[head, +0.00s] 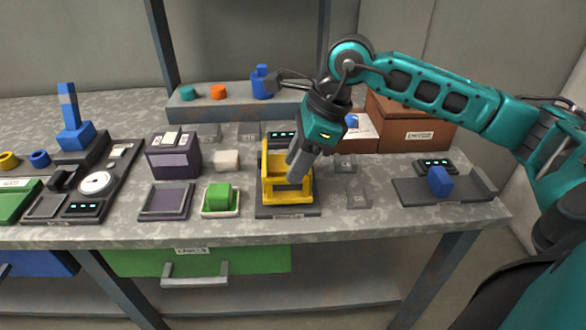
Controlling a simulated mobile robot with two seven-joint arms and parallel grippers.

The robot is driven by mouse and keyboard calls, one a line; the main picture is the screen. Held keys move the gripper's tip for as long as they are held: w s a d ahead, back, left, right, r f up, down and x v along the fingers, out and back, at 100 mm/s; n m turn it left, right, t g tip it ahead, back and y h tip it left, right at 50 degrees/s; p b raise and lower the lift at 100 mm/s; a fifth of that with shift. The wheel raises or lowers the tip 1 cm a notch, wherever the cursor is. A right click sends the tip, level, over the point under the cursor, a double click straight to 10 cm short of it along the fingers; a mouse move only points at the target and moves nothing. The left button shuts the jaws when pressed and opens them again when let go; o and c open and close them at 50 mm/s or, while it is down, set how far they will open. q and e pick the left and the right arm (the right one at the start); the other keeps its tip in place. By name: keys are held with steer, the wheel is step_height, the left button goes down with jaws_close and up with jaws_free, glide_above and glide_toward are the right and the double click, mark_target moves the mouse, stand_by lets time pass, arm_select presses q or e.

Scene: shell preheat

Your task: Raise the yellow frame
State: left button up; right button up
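The yellow frame (266,190) stands upright on a dark grey base plate (262,212) near the front middle of the bench. My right gripper (297,163) reaches down from the upper right, with its grey fingers at the upper right part of the frame. The fingers overlap in this view, so I cannot tell whether they are open or closed on the frame. They hide part of the frame's right side and interior. My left gripper is not in view.
A green block (220,194) in a pale tray stands left of the frame, with a purple box (174,158) behind it. A small grey plate (357,198) lies to the right. A blue block (439,181) sits farther right. Brown boxes (425,136) stand behind, near my arm.

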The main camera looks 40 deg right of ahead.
steer(key=shift+x, duration=0.95)
jaws_close()
